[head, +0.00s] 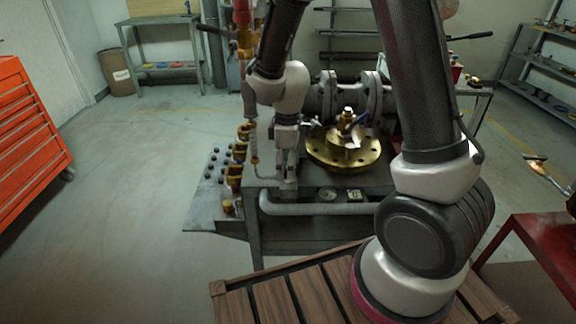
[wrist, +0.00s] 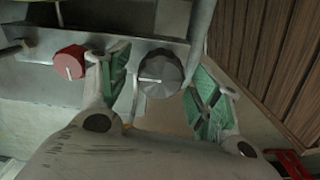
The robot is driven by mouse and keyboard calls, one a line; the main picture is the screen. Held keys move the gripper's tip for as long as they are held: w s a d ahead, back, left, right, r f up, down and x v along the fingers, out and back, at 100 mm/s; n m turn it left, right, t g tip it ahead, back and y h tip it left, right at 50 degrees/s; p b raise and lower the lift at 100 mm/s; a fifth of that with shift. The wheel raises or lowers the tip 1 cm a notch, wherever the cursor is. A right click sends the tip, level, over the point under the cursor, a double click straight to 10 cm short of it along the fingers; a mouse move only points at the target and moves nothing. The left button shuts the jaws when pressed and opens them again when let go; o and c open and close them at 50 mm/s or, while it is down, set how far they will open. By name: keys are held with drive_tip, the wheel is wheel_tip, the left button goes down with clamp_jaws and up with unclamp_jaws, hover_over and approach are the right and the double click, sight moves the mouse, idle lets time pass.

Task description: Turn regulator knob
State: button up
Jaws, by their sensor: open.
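A dark grey, ribbed round knob (wrist: 161,67) with a pale pointer line sits on a grey panel in the wrist view. It appears to be the regulator knob. My gripper (wrist: 157,80) is open, with one green-padded finger on each side of the knob and visible gaps between pads and knob. In the head view my gripper (head: 287,165) points down at the front left of the valve bench; the knob is hidden or too small to tell there. A red knob (wrist: 69,62) sits left of the left finger.
A brass flange (head: 345,155) stands on the bench, right of my gripper. Several brass fittings (head: 239,150) line the bench's left side. A grey pipe (head: 310,207) runs along its front, below a small gauge (head: 327,194). A slatted wooden top (head: 275,300) lies nearest.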

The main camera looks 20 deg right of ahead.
drive_tip(key=shift+f, duration=0.2)
drive_tip(key=c, duration=1)
drive_tip(key=shift+c, duration=0.2)
